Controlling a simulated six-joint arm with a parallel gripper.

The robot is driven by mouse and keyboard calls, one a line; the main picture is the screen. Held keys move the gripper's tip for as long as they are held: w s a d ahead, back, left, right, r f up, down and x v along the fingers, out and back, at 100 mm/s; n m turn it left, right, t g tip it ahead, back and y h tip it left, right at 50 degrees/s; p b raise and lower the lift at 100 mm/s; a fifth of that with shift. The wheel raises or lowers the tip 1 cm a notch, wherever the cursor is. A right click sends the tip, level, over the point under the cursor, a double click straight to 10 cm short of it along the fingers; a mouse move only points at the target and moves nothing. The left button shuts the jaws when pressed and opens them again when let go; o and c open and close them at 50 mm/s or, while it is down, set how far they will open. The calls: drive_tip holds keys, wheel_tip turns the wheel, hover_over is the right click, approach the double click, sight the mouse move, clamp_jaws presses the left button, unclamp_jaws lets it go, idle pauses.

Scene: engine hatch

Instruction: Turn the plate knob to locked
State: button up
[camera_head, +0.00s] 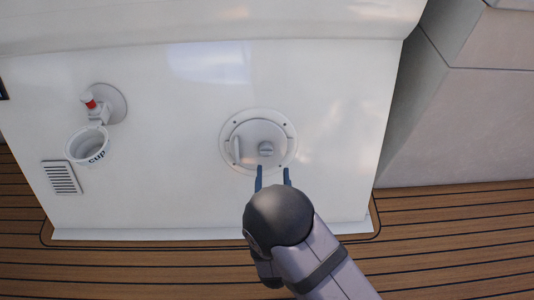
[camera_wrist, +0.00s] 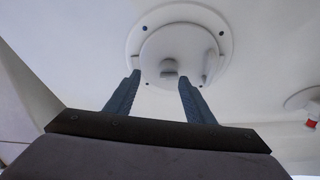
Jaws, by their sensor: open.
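A round white plate (camera_head: 228,134) is set in the white panel, with screws around its rim; it also shows in the wrist view (camera_wrist: 187,20). A small grey knob (camera_head: 265,149) sits on the plate, right of a raised white handle (camera_head: 236,150). In the wrist view the knob (camera_wrist: 168,68) lies between and beyond my fingers. My gripper (camera_head: 272,172) is open and empty, its two blue fingers pointing at the plate's lower edge. I cannot read any lock marks or tell the knob's lock state.
A white cup holder (camera_head: 88,147) labelled "cup" and a fitting with a red part (camera_head: 90,101) are at the left. A vent grille (camera_head: 61,177) is below them. A grey wall block (camera_head: 455,125) stands at the right. Wooden decking (camera_head: 450,230) lies below; the panel around the plate is clear.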

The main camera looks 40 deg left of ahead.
sight(267, 156)
drive_tip(key=shift+y, duration=0.5)
drive_tip(key=a, duration=0.1)
drive_tip(key=w+a+b, duration=0.2)
drive_tip(key=a, duration=0.1)
drive_tip(key=shift+w+a+r, duration=0.1)
drive_tip(key=shift+w+r, duration=0.05)
drive_tip(key=shift+r, duration=0.1)
drive_tip(key=shift+b+x, duration=0.4)
drive_tip(key=shift+x, duration=0.5)
drive_tip(key=shift+r, duration=0.1)
drive_tip(key=c, duration=1)
